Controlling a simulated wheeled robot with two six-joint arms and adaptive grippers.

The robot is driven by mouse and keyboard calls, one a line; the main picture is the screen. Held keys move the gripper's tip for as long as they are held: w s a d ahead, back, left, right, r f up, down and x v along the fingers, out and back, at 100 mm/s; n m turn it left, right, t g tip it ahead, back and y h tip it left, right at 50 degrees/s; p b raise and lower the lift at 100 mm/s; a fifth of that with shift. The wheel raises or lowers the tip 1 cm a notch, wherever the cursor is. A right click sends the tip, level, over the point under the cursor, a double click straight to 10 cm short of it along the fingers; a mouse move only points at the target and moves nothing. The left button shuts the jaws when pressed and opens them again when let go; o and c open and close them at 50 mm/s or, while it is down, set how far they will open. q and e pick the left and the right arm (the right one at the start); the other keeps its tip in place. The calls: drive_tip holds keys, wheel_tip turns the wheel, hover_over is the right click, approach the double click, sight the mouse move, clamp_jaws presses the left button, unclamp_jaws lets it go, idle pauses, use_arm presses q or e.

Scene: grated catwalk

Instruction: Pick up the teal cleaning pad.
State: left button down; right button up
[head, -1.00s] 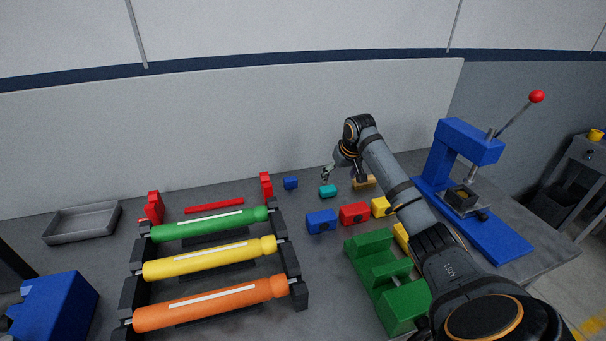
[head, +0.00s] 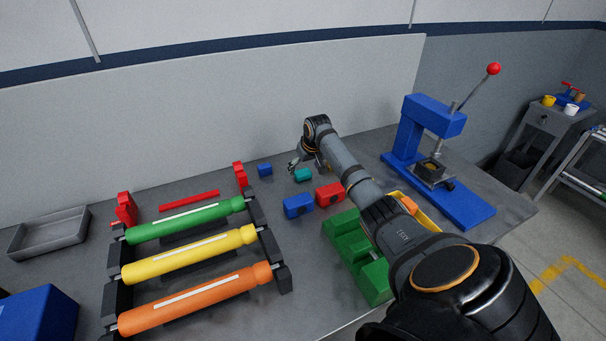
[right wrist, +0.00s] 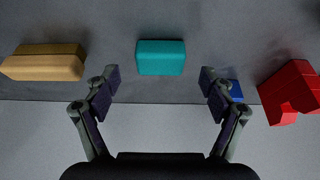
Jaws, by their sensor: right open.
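The teal cleaning pad (head: 303,175) is a small block lying on the grey table, near the back wall. In the right wrist view the pad (right wrist: 161,57) lies ahead of my right gripper (right wrist: 160,84), centred between its two spread fingertips and slightly beyond them. The right gripper (head: 295,166) is open and empty; in the head view it hangs just behind and left of the pad. The fingers do not touch the pad. My left gripper is not in view.
A blue block (head: 298,205) and a red block (head: 329,195) stand in front of the pad. A small blue block (head: 265,170) lies to its left. A tan block (right wrist: 44,62) lies beside it. A roller rack (head: 190,234), green fixture (head: 352,248) and blue press (head: 432,115) surround.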

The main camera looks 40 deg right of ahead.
drive_tip(key=shift+x, duration=1.2)
drive_tip(key=shift+r, duration=0.1)
drive_tip(key=c, duration=0.4)
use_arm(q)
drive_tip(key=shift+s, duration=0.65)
use_arm(e)
drive_tip(key=c, duration=0.6)
drive_tip(key=shift+c, duration=0.2)
